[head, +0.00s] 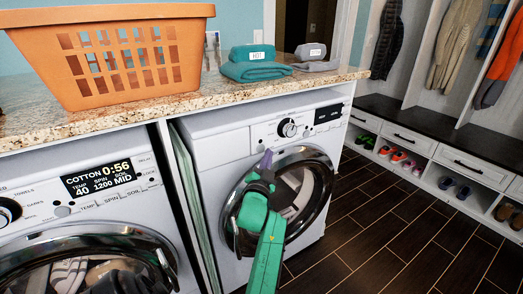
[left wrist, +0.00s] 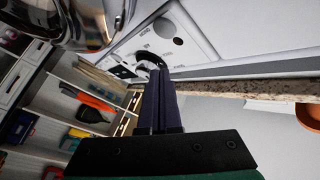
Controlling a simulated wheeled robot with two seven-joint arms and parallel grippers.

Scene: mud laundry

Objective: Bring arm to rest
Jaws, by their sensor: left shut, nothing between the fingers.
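My left gripper (head: 266,160) is in front of the right-hand washing machine (head: 217,146), by the upper left of its round door (head: 318,158). The green arm comes up from the bottom of the head view and hides part of that door. In the left wrist view the two dark fingers (left wrist: 159,78) lie together, shut and empty, pointing toward the machine's control panel (left wrist: 146,45). I cannot tell whether the fingertips touch the machine. My right gripper does not show in either view.
A stone countertop (head: 120,118) above the machines holds an orange basket (head: 188,71), folded teal towels (head: 252,71) and grey ones (head: 312,66). A second washing machine (head: 70,226) stands at left. A bench (head: 440,128) with shoe cubbies is at right. The dark floor (head: 400,240) between is clear.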

